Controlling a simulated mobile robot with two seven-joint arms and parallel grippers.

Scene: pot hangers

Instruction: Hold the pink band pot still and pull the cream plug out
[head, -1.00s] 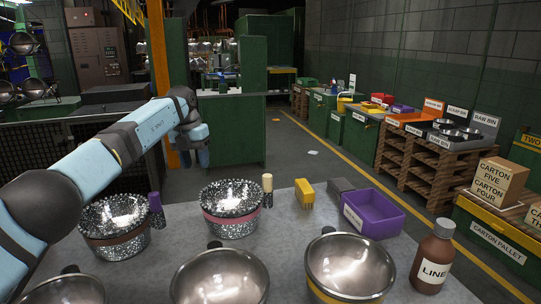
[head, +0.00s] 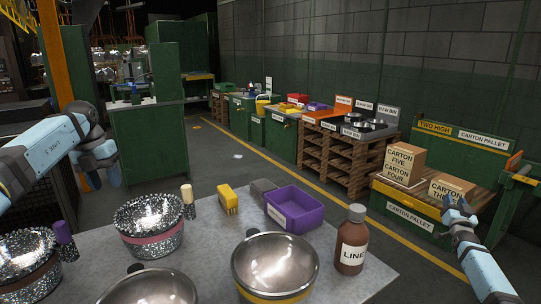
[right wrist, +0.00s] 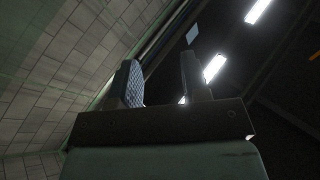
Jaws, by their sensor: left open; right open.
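The pink band pot (head: 150,226) stands on the grey table, a speckled silvery bowl with a pink band around it. The cream plug (head: 187,193) stands upright at its right rim, with a darker lower part. My left gripper (head: 103,184) hangs beyond the table's far left side, up and left of the pot, apart from it. My right gripper (head: 457,204) is far to the right, off the table, pointing up. In the right wrist view my right gripper (right wrist: 165,85) has its two fingers apart with nothing between them.
A brown band pot (head: 26,262) with a purple plug (head: 65,238) is left. A yellow band pot (head: 275,264) and another steel pot (head: 150,288) are in front. A yellow brush (head: 228,198), purple bin (head: 292,210) and brown LINE bottle (head: 351,242) stand behind and right.

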